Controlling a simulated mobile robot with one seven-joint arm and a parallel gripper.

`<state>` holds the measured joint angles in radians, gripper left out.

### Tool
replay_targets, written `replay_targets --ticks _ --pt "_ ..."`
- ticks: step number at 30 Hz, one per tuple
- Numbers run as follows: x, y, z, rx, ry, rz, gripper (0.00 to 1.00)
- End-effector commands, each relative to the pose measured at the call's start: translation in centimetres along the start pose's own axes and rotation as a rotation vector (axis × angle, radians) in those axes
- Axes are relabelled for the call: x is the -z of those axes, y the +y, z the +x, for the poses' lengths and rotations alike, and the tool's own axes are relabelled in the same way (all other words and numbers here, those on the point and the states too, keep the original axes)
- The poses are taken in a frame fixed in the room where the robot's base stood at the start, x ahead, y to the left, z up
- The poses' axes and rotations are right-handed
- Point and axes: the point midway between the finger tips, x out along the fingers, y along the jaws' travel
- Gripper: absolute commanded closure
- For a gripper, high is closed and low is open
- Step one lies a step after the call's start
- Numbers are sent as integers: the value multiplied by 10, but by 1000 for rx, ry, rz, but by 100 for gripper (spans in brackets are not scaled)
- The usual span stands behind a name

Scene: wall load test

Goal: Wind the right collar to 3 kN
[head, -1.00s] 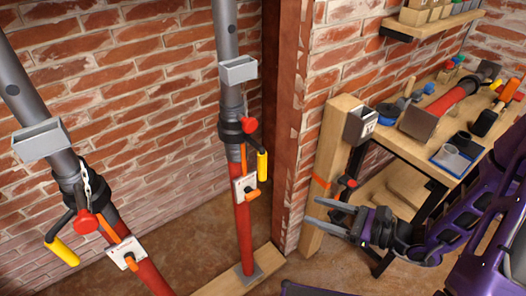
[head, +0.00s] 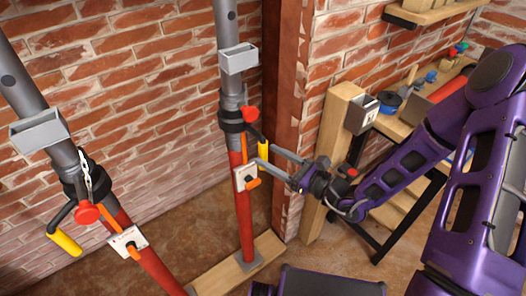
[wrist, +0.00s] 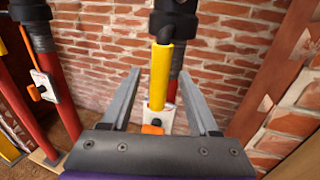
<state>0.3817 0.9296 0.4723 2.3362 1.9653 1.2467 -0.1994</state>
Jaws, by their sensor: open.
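The right prop has a grey upper tube, a red lower tube (head: 243,222) and a black right collar (head: 231,121). A red knob (head: 249,114) and a crank with a yellow handle (head: 263,151) stick out from the collar. A white gauge plate (head: 241,173) with an orange lever (head: 253,183) sits below; its reading is too small to read. My gripper (head: 262,156) is open at the yellow handle. In the wrist view, the upright yellow handle (wrist: 162,78) appears between my spread fingers, touching neither visibly. The collar's lower part (wrist: 174,22) shows above it.
A similar left prop (head: 40,95) with its own collar and yellow handle (head: 64,243) stands left. A brown post (head: 284,100) and wooden post (head: 331,150) stand right of the right prop. A workbench is behind my arm. Both props have grey trays.

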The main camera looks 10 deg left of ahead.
Motion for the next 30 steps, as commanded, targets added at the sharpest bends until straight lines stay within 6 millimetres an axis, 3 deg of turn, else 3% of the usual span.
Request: replay_targets --ticks 6,17,27,30 --pt "0 0 26 -1 0 0 39" --pt "0 0 31 1 0 0 39" --pt "0 0 30 1 0 0 98" --pt "0 0 30 1 0 0 100"
